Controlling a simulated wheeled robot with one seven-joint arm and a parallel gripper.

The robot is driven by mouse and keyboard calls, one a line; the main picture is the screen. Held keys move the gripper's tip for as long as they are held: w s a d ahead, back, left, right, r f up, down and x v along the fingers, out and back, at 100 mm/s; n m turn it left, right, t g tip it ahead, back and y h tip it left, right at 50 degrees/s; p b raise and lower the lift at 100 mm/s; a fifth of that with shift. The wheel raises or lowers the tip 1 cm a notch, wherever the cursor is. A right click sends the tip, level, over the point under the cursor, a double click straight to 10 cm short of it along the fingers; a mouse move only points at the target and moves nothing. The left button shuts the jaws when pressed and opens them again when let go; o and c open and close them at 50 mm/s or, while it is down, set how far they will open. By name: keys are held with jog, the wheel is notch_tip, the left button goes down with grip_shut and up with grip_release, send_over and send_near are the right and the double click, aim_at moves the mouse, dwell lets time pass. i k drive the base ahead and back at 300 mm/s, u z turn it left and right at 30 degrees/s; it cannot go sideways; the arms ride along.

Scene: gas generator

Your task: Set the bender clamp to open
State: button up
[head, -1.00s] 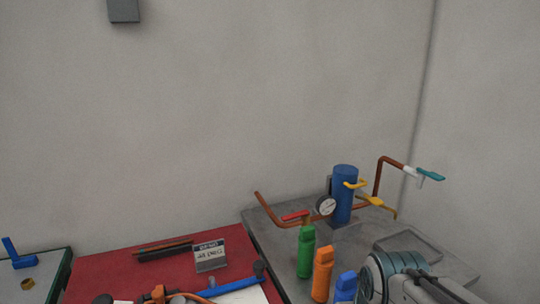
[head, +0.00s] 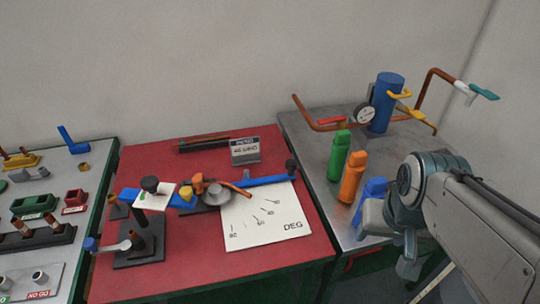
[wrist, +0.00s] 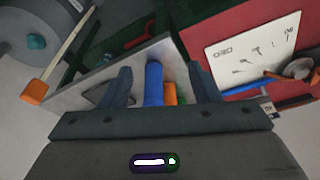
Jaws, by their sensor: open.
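The bender (head: 216,193) lies on the red table in the head view. It has a grey round die, orange parts (head: 198,183), a yellow knob (head: 185,193) and a long blue bar (head: 268,181). I cannot tell which part is the clamp or how it is set. The bender shows only partly at the right of the wrist view (wrist: 298,68). My gripper (wrist: 160,78) is open and empty, well right of the bender. A blue bottle (wrist: 154,84) shows between its fingers in the wrist view; contact cannot be seen.
A white degree sheet (head: 262,222) lies before the bender.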

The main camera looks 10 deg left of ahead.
aim_at(197, 181)
jog(key=u, duration=0.2)
jog(key=k, duration=0.35)
jog(key=u, duration=1)
jog(key=i, duration=0.5)
jog(key=u, duration=0.05)
jog(key=k, duration=0.5)
jog(key=u, duration=1.25)
jog(key=i, duration=0.85)
jog(key=z, duration=1.8)
